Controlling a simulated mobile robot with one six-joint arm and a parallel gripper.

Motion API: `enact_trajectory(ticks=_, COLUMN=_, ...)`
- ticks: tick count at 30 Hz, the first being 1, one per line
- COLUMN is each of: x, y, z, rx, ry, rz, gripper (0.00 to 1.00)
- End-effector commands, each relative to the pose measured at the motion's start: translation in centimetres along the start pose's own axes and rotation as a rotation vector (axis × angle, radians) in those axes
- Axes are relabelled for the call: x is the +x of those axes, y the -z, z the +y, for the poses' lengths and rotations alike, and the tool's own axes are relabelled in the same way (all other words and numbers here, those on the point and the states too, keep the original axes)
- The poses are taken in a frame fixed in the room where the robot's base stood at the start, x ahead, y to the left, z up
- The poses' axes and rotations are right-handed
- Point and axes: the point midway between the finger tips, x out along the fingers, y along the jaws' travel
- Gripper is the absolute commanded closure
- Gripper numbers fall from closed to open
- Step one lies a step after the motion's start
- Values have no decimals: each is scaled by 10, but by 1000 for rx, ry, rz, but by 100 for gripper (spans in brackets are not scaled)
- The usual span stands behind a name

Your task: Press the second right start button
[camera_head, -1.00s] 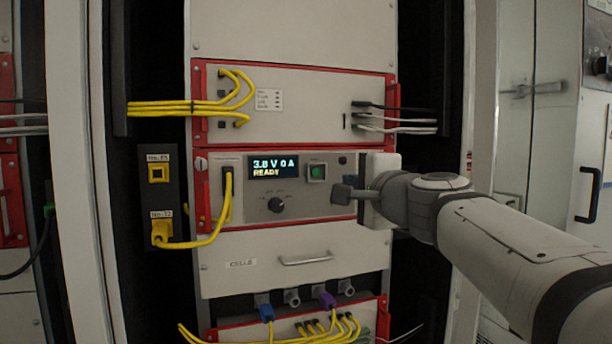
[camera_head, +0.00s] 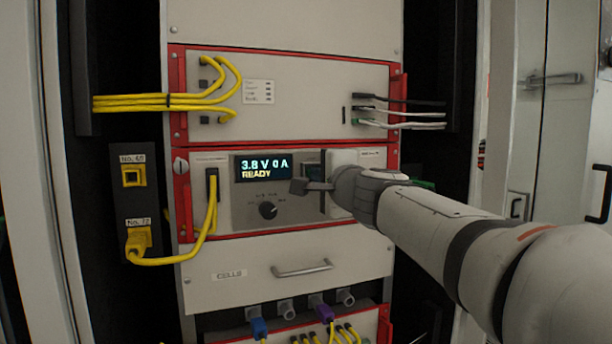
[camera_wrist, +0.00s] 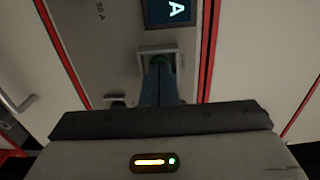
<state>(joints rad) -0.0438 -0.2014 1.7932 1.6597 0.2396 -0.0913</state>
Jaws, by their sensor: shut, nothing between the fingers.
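The cycler unit's front panel (camera_head: 235,212) has a lit display (camera_head: 263,168) reading "3.8 V 0 A READY". Right of the display, the start button (camera_head: 313,157) is mostly covered by my gripper (camera_head: 308,186) in the head view. In the wrist view, the green button (camera_wrist: 161,57) sits in a pale square frame, and my shut, empty fingers (camera_wrist: 158,72) point straight at it. The fingertips overlap its lower part and are very close; I cannot tell whether they touch. A black knob (camera_head: 268,210) is below the display.
Yellow cables (camera_head: 205,235) run from the panel's left side to the socket block (camera_head: 136,205). A drawer handle (camera_head: 302,268) sticks out below. Another red-edged unit (camera_head: 300,98) with cables is above. A rack post stands to the right, behind my arm.

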Motion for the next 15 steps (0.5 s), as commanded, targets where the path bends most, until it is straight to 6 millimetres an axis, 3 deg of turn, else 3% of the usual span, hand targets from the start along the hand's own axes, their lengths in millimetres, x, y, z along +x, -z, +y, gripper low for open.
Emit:
enact_trajectory(ticks=11, x=2, y=0, z=1, rx=0, ry=-1, rz=0, gripper=100)
enact_trajectory(ticks=15, x=13, y=0, z=3, rx=0, ry=-1, rz=-1, gripper=100)
